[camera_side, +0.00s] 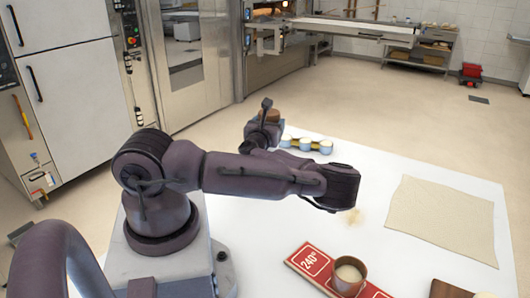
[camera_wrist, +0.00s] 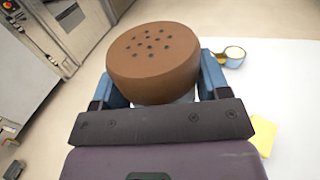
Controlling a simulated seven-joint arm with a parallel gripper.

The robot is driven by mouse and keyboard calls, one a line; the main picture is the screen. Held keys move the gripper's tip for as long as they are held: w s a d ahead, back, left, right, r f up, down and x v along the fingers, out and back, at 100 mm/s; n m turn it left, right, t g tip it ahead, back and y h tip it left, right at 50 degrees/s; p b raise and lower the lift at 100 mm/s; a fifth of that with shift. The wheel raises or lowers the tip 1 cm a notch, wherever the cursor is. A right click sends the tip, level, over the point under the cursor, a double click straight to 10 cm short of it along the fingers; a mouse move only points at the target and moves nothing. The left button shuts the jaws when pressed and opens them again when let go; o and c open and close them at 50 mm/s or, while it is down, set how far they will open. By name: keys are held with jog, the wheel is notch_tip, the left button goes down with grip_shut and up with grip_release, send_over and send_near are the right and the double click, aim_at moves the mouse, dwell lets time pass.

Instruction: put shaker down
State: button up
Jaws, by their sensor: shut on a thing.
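The shaker (camera_wrist: 152,62) has a brown, domed top with several small dark holes and a paler body below, mostly hidden. My gripper (camera_wrist: 158,82) is shut on it, with a blue finger at each side. In the side view the shaker's brown top (camera_side: 269,115) shows at my gripper (camera_side: 262,132), by the far left edge of the white table (camera_side: 400,172). My arm hides part of that area. The shaker looks roughly upright. I cannot tell whether its base touches the table.
A row of small cups (camera_side: 306,144) stands just right of the shaker. A pale dough sheet (camera_side: 440,217) lies at the right. The table's middle is mostly clear.

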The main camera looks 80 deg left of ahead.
jog(key=s+d+f+n+g+y, duration=0.1)
jog(key=s+d+n+g, duration=0.2)
jog(key=d, duration=0.5)
jog(key=s+d+n+g+y, duration=0.1)
jog(key=s+d+g, duration=0.2)
jog(key=s+d, duration=0.45)
jog(key=shift+w+d+f, duration=0.2)
jog(key=shift+w+f, duration=0.1)
jog(key=shift+f, duration=1)
jog(key=shift+w+d+f, duration=0.25)
jog(key=shift+f, duration=1.1)
jog(key=shift+w+d+f, duration=0.2)
jog(key=shift+w+f, duration=0.1)
jog(key=shift+f, duration=1)
jog(key=shift+f, duration=0.15)
jog(key=o, duration=1)
